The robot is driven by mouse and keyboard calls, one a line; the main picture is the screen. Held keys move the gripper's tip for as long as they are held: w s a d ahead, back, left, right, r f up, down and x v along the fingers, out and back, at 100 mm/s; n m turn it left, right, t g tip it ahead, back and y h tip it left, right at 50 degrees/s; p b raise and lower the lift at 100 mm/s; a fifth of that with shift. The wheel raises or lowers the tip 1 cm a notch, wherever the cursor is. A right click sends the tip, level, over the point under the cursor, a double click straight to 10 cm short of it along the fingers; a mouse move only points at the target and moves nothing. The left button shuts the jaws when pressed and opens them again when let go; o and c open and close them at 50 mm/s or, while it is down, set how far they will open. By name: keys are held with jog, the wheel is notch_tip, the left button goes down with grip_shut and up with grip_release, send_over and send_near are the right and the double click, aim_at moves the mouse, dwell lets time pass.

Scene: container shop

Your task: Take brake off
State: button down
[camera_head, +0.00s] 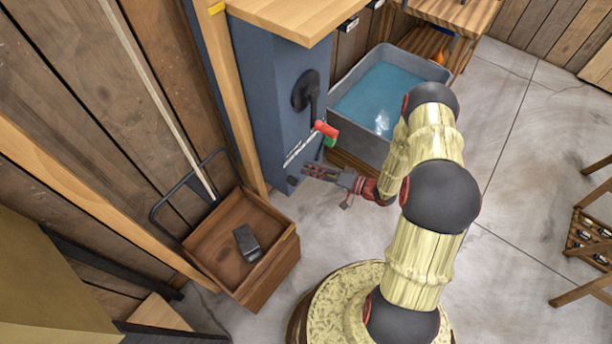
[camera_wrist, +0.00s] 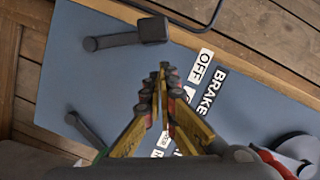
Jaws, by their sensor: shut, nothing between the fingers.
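A blue-grey cabinet (camera_head: 262,90) carries a black round hub with a lever ending in a red handle (camera_head: 326,129). A green handle (camera_head: 331,141) shows just below it. White labels (camera_head: 299,150) run down the panel. In the wrist view, labels read "BRAKE" (camera_wrist: 214,95) and "OFF" (camera_wrist: 202,68). There a dark lever with a block end (camera_wrist: 122,39) lies at upper left, and a second dark lever (camera_wrist: 84,129) at lower left. My gripper (camera_head: 307,172) is shut and empty, below the red handle near the panel; it also shows in the wrist view (camera_wrist: 163,72). I cannot tell whether it touches anything.
A grey tub of water (camera_head: 438,72) stands right of the cabinet. A wooden box (camera_head: 215,238) with a dark object (camera_head: 246,243) in it sits at left by the plank wall. A wooden rack (camera_head: 590,240) stands at far right.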

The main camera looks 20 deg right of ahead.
jog(key=shift+w+d+r, duration=0.5)
jog(key=shift+w+d, duration=0.1)
jog(key=shift+d, duration=0.2)
jog(key=p+v, duration=0.2)
jog(key=v, duration=0.8)
jog(key=shift+s+a, duration=0.2)
